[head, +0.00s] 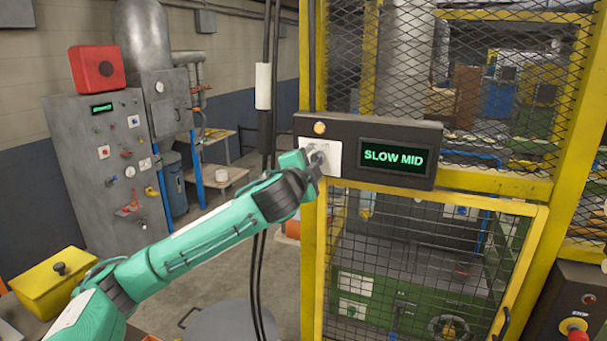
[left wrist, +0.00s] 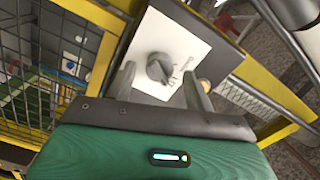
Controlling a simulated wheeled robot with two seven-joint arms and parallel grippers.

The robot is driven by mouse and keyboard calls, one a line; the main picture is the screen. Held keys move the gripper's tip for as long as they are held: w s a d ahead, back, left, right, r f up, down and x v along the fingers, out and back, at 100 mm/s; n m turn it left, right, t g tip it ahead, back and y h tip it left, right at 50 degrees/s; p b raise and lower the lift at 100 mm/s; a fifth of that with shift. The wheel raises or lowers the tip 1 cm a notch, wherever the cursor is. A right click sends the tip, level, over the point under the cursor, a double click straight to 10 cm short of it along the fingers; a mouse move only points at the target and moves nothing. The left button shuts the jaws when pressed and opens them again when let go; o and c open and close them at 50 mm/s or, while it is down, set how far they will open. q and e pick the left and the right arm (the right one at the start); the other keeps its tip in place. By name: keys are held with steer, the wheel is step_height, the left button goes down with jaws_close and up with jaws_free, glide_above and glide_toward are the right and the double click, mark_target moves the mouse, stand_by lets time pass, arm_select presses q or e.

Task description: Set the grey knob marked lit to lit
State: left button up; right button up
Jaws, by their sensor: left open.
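The grey knob (left wrist: 160,68) sits on a white plate (left wrist: 178,45) and shows between my left gripper's fingers in the left wrist view. Dark marks on the plate beside the knob are too small to read. In the head view the white plate (head: 331,166) is at the left end of a dark panel, and my gripper covers most of the knob. My left gripper (left wrist: 158,80) is open, with one finger on each side of the knob; I cannot tell whether they touch it. The panel's display (head: 395,158) reads "SLOW MID" in green. My right gripper is out of view.
The dark panel (head: 437,170) is fixed on a yellow frame (head: 563,150) with a mesh door below. An amber button (head: 319,128) sits above the white plate. Black cables hang beside it. A yellow box (head: 50,282) is at lower left, and a grey cabinet stands behind.

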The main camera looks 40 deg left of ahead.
arm_select(q)
steer(key=b+v, duration=0.6)
steer(key=v, duration=0.7)
steer(key=shift+s+f, duration=0.1)
steer(key=shift+s, duration=0.05)
